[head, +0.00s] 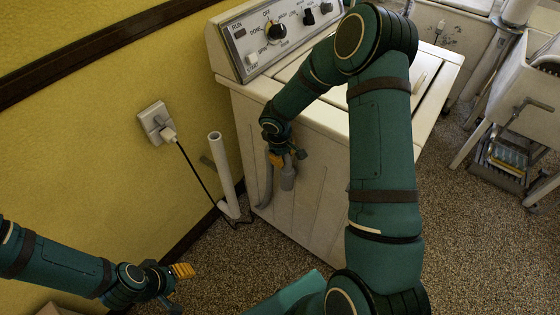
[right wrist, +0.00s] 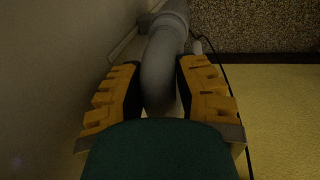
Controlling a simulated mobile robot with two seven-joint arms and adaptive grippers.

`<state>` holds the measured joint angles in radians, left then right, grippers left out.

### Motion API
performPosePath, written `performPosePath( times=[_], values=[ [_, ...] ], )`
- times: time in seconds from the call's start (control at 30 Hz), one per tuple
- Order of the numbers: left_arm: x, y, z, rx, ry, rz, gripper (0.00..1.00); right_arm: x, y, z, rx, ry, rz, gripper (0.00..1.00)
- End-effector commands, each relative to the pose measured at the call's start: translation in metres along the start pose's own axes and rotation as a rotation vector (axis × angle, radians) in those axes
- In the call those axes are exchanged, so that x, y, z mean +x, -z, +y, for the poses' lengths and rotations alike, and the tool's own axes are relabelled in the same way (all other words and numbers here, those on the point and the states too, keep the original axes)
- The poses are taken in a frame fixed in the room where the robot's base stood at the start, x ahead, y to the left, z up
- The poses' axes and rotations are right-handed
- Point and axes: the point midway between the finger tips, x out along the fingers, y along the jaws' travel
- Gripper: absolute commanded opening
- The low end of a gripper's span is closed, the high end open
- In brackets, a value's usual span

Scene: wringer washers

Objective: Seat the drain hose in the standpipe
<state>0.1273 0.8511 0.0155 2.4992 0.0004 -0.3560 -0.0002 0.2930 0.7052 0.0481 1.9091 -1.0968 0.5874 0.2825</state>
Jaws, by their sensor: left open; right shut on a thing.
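The grey drain hose (head: 267,180) hangs beside the washer's side panel, its hooked upper part at my right gripper (head: 283,160). In the right wrist view the bent hose (right wrist: 160,72) lies between the two yellow-padded fingers of the right gripper (right wrist: 160,90), which is shut on it. The white standpipe (head: 222,168) stands upright by the yellow wall, left of the hose and apart from it; its open top shows. My left gripper (head: 181,285) is open and empty, low at the lower left, away from hose and pipe.
The white washer (head: 310,190) with its control panel (head: 275,32) stands right of the standpipe. A black cord (head: 197,178) runs from the wall outlet (head: 154,120) down behind the pipe. A wringer stand (head: 515,115) is at the right. Speckled floor is open at centre right.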

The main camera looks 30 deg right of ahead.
Motion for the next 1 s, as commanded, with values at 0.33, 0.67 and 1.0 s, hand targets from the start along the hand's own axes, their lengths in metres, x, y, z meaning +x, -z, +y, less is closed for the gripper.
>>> performPosePath(
  times=[0.33, 0.67, 1.0],
  values=[
    [-0.012, -0.001, 0.004, -0.001, 0.000, -0.006, 0.47, -0.018, -0.001, 0.005, 0.001, -0.004, -0.001, 0.00],
    [-0.021, -0.002, 0.008, -0.002, -0.001, -0.010, 0.47, -0.033, 0.000, 0.008, 0.002, -0.004, -0.001, 0.00],
    [-0.030, -0.003, 0.011, -0.002, -0.001, -0.015, 0.47, -0.048, 0.000, 0.011, 0.001, -0.004, -0.001, 0.00]
  ],
)
